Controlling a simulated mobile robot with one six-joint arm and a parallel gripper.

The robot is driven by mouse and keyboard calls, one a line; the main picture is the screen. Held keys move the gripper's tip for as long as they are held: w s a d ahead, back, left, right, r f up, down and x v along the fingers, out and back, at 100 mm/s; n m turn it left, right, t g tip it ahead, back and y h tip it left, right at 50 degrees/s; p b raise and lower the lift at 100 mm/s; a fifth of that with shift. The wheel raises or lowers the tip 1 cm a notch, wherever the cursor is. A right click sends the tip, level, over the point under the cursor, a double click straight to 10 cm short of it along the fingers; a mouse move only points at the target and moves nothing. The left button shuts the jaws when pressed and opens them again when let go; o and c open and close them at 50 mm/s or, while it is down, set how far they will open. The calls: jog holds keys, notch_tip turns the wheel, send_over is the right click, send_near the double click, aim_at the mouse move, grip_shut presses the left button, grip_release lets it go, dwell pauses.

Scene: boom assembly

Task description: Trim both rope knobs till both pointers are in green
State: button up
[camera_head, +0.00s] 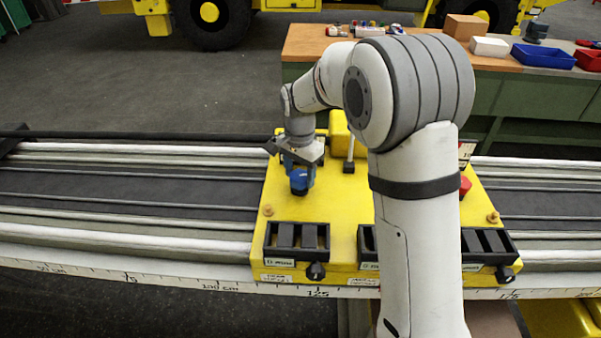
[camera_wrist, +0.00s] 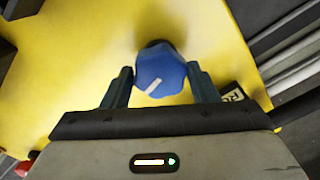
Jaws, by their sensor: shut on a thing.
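A blue faceted knob with a white pointer line (camera_wrist: 160,72) stands on the yellow panel (camera_wrist: 90,60). My gripper (camera_wrist: 162,82) has one finger on each side of it and is shut on it. In the head view the blue knob (camera_head: 299,183) shows below my gripper (camera_head: 298,168), on the left part of the yellow panel (camera_head: 335,215). In the wrist view the white line slants down to the left. No gauge pointer or green zone can be made out. A second rope knob cannot be made out; my arm hides part of the panel's right side.
Black slotted holders (camera_head: 297,240) and small black knobs (camera_head: 316,271) line the panel's front edge. A white-topped lever (camera_head: 349,165) stands right of my gripper. A red part (camera_head: 465,186) shows right of my arm. A workbench with blue (camera_head: 543,56) and red bins is behind.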

aim_at(300, 175)
dwell(0.3)
jog(key=o, duration=1)
jog(key=shift+c, duration=0.2)
jog(key=shift+r+b, duration=0.3)
jog(key=shift+r, duration=3.65)
jog(key=s+d+r+n+t, duration=0.2)
jog(key=s+d+r+n, duration=0.2)
jog(key=s+d, duration=0.8)
jog(key=s+d+f+n, duration=0.1)
jog(key=s+d, duration=0.1)
jog(key=s, duration=0.5)
jog(key=s+d+f+n+t, duration=0.1)
jog(key=s+d+f+n, duration=0.1)
jog(key=s, duration=0.5)
jog(key=shift+s+d+f, duration=0.15)
jog(key=shift+d+f, duration=0.1)
jog(key=shift+d, duration=0.05)
